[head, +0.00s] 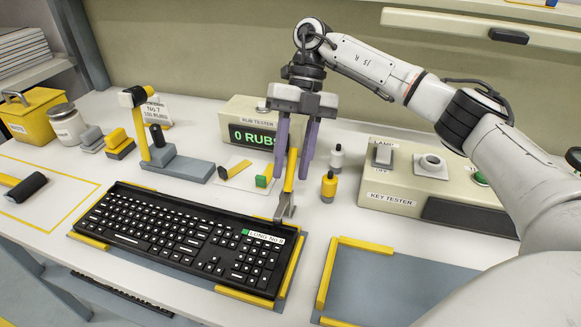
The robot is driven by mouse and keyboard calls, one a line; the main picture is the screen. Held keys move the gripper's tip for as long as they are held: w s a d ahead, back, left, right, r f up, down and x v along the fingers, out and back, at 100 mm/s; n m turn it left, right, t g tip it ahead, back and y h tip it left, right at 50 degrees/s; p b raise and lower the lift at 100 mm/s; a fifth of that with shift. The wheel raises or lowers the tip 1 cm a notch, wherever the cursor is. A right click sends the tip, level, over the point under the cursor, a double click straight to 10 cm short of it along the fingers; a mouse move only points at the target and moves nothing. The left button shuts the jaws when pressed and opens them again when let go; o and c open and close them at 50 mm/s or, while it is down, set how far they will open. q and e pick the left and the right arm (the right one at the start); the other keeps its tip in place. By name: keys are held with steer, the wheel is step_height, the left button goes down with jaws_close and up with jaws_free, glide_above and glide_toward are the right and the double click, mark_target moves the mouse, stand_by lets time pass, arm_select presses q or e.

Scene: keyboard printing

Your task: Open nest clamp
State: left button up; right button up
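The nest clamp (289,172) has an upright yellow lever and a grey metal foot (285,209) at the back right corner of the keyboard nest (293,268). The foot is at the keyboard's edge; I cannot tell whether it presses on it. A black keyboard (185,238) with a white label lies in the nest, between yellow rails. My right gripper (294,170) points down with its two purple fingers apart, one on each side of the yellow lever in this view. Gaps show between lever and fingers; the depth between them is hard to judge. My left gripper is out of view.
Behind stands the rub tester (245,110), reading 0 RUBS. A white bottle (336,157) and a yellow bottle (328,186) stand close right of my gripper. The key tester (395,200) is further right. An empty grey nest (400,285) with yellow rails lies at front right.

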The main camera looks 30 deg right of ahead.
steer(key=shift+s+a+f, duration=0.1)
steer(key=shift+f, duration=0.25)
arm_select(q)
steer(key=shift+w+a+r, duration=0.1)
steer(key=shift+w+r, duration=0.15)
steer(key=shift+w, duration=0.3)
arm_select(e)
steer(key=shift+a+f, duration=0.1)
jaws_close()
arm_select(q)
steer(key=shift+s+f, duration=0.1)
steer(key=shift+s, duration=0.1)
